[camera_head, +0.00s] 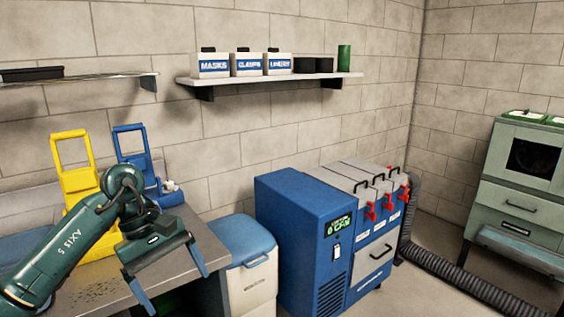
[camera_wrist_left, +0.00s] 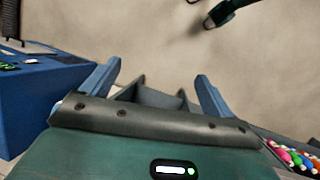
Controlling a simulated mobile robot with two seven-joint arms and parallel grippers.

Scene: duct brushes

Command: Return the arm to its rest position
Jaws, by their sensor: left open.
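My left arm (camera_head: 52,258) reaches in from the left in the head view, over the grey workbench (camera_head: 95,292). Its gripper (camera_head: 178,290) is open, with its two blue fingers spread and nothing seen between them. The gripper is near the bench's right front edge, left of the blue-lidded white cooler (camera_head: 255,282). In the left wrist view the open fingers (camera_wrist_left: 160,70) point up the picture, toward pale floor.
Yellow (camera_head: 74,160) and blue (camera_head: 135,150) frames stand on the bench behind my arm. A blue machine (camera_head: 292,240) stands right of the cooler. A wall shelf (camera_head: 270,77) holds labelled containers. Colourful items (camera_wrist_left: 295,158) show in the left wrist view. A dark hose (camera_head: 450,272) lies on the floor.

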